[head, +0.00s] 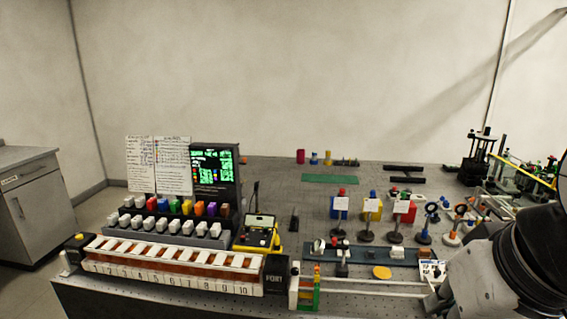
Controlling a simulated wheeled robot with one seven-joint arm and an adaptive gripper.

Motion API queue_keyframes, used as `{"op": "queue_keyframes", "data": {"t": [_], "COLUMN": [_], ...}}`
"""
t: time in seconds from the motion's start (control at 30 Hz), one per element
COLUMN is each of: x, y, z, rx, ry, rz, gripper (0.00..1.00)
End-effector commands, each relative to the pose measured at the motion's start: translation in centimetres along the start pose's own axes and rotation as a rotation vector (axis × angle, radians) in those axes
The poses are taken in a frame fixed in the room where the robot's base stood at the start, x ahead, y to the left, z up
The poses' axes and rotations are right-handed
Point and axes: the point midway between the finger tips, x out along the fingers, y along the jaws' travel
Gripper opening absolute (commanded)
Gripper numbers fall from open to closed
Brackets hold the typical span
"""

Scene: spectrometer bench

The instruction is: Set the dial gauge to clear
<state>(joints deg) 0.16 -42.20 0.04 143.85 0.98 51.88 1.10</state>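I cannot clearly make out a dial gauge in the head view. A yellow and black instrument (258,235) with a pale display window stands on the bench, left of centre; its markings are too small to read. A flat yellow disc (381,272) lies on the dark plate to its right; I cannot tell whether it is a dial. My grey and black arm fills the lower right corner and hides the bench behind it. My gripper is not in view.
A numbered sample rack (170,265) and rows of coloured and white blocks stand at the left, before a lit green screen (215,165). Several optics on posts (367,225) stand right of centre. Rails (370,289) run along the front. The perforated bench (280,205) is bare in places.

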Motion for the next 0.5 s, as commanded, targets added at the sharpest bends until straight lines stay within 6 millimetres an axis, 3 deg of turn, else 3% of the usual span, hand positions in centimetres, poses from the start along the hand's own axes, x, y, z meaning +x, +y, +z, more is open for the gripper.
{"op": "queue_keyframes", "data": {"t": [0.17, 0.27, 0.5], "x": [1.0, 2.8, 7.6], "y": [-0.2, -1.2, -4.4], "z": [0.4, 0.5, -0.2], "rx": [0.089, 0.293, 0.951], "ry": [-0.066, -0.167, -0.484], "rz": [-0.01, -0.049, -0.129], "gripper": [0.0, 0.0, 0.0]}}
